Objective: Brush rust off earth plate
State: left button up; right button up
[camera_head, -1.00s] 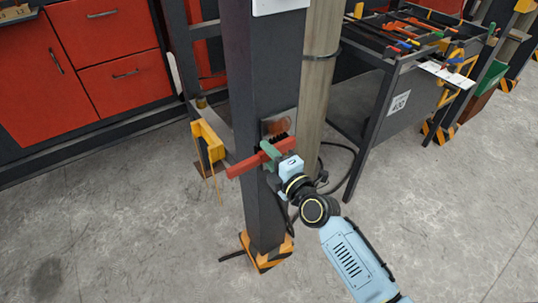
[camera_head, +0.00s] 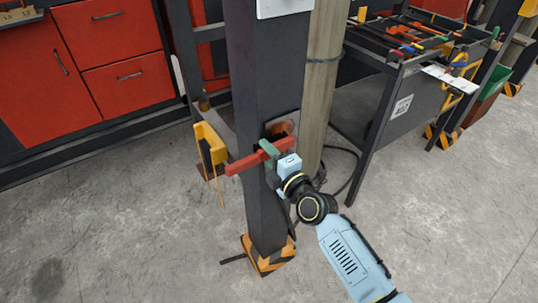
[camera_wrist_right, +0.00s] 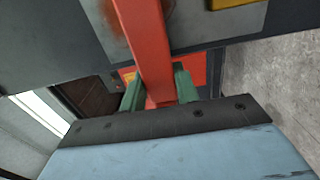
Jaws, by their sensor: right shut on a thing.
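The earth plate (camera_head: 283,126) is a small grey metal plate on the dark column, with a brown rust patch on it. My right gripper (camera_head: 268,150) is shut on the red handle of a brush (camera_head: 245,163), which lies across the column just at the plate's lower part. The dark bristles are mostly hidden in the head view. In the right wrist view the red handle (camera_wrist_right: 145,45) runs up from between the green fingers (camera_wrist_right: 158,88) and covers part of the plate (camera_wrist_right: 195,25), whose rust shows at its left. I cannot tell whether bristles touch the plate. My left gripper is not in view.
The dark column (camera_head: 262,205) stands on a yellow-black striped foot (camera_head: 266,255). A tool cart (camera_head: 395,95) is at the right. Floor in front is open.

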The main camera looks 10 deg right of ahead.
aim_at(294, 142)
jog(key=shift+w+d+b, duration=0.2)
jog(key=shift+d, duration=0.45)
jog(key=shift+w+d+b, duration=0.25)
jog(key=shift+d, duration=0.4)
jog(key=shift+w+d+b, duration=0.2)
jog(key=shift+d, duration=0.45)
jog(key=shift+w+d+f+b, duration=0.1)
jog(key=shift+w+d+b, duration=0.25)
jog(key=shift+d, duration=0.3)
jog(key=shift+w+d+b, duration=0.25)
jog(key=shift+d+b, duration=0.15)
jog(key=shift+d, duration=0.25)
jog(key=shift+w+d, duration=0.2)
jog(key=shift+d, duration=0.45)
jog(key=shift+w, duration=0.1)
jog(key=shift+a, duration=0.15)
